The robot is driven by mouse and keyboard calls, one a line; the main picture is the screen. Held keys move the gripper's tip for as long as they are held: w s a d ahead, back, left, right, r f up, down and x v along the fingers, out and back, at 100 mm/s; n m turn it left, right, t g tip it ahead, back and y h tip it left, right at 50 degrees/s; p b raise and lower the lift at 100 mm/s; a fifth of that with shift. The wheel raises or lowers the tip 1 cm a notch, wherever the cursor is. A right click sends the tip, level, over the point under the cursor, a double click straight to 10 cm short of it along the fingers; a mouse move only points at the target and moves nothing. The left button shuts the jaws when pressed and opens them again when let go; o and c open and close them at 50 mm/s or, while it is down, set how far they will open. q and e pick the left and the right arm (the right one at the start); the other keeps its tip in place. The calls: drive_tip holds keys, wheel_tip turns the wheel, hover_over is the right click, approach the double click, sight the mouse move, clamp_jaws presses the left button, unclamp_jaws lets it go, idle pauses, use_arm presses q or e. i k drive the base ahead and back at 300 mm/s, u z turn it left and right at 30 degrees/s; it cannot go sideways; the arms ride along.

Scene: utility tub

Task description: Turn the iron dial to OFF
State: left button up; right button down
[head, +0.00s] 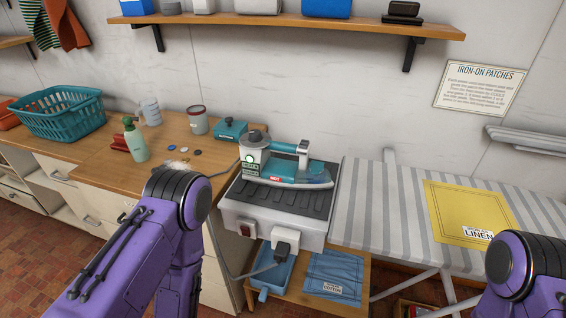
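A teal and white iron (290,172) rests on a grey stand with a ribbed black top (275,200). A dark round knob (256,136), which looks like the dial, sits on top at the left end of the iron. A small round green-edged light or mark (250,158) and small labels show below it. The dial's setting is too small to read. My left arm comes in at lower left, in front of the counter, and my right arm shows at the lower right edge. Neither gripper is in view.
A wall socket-like box with a black plug (283,249) is on the stand's front. A striped ironing board (385,200) with a yellow cloth (465,212) stands at right. A green spray bottle (135,140) and a teal basket (58,110) are on the wooden counter (95,150).

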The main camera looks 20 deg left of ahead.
sight(255, 136)
drive_tip(key=z, duration=0.45)
drive_tip(key=k, duration=1.1)
drive_tip(key=u, duration=0.45)
drive_tip(key=i, duration=0.75)
